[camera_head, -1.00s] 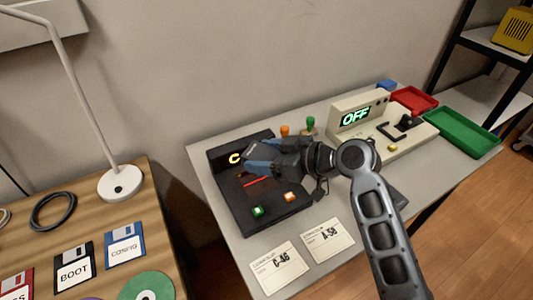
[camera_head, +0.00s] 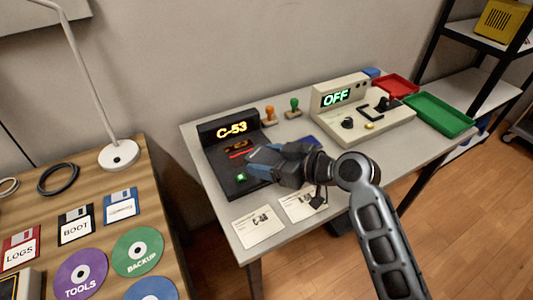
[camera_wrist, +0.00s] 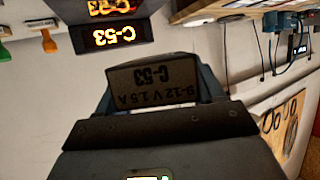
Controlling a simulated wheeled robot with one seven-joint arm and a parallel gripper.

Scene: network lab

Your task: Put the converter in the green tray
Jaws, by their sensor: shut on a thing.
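The converter is a dark grey block with the label "C-53, 9-12 V 1.5 A" (camera_wrist: 152,76), upside down in the wrist view. My gripper (camera_head: 258,165) is shut on it, with blue fingers at its two sides. In the head view the gripper is over the front right part of a black panel (camera_head: 222,160) whose display reads C-53. The green tray (camera_head: 440,113) is at the right end of the grey table, well to the right of my gripper, and looks empty.
A beige console (camera_head: 352,107) reading OFF, with a lever and knobs, stands between my gripper and the green tray. A red tray (camera_head: 397,86) is behind the green one. Orange (camera_head: 269,115) and green (camera_head: 293,107) stamps stand behind. Paper cards (camera_head: 258,227) lie in front.

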